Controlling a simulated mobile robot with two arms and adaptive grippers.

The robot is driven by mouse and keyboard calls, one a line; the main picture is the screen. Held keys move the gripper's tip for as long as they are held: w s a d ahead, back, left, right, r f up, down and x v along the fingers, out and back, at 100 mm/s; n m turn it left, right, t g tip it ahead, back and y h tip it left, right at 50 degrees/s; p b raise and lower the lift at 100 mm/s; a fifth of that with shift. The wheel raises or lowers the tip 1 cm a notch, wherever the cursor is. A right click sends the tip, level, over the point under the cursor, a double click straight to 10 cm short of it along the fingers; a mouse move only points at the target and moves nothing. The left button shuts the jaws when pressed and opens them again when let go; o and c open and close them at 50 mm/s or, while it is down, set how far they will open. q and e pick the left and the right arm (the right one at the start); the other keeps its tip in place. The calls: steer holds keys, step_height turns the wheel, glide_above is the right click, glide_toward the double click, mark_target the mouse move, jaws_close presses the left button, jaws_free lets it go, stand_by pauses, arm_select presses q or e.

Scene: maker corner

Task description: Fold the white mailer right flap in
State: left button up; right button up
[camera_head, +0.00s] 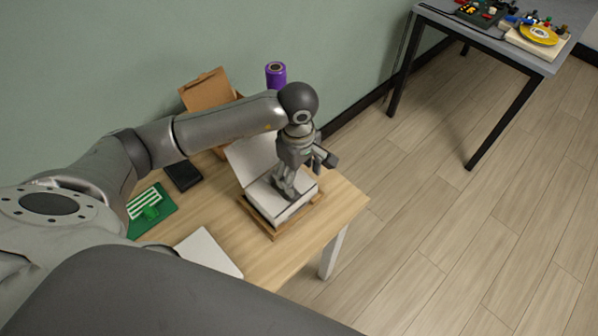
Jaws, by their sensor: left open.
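The white mailer (267,203) sits on a wooden tray (277,235) near the right end of the table. Its lid (250,155) stands up and leans back on the far left side. My left gripper (286,190) is open and points down over the mailer's right part, with its fingers close to the box top. I cannot tell whether the fingers touch it. The gripper and wrist hide part of the box, and I cannot make out the right flap clearly. My right gripper is not in view.
The wooden table (335,205) also holds a cardboard box (207,90), a purple spool (276,74), a black box (183,175), a green mat (160,218) and a white panel (208,252). A grey table (485,38) with several small items stands apart at upper right. Open floor lies between.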

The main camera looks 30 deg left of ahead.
arm_select(q)
steer(key=shift+r, duration=0.1)
step_height(320, 180, up, 12)
stand_by(0.5)
steer(key=shift+s, duration=0.1)
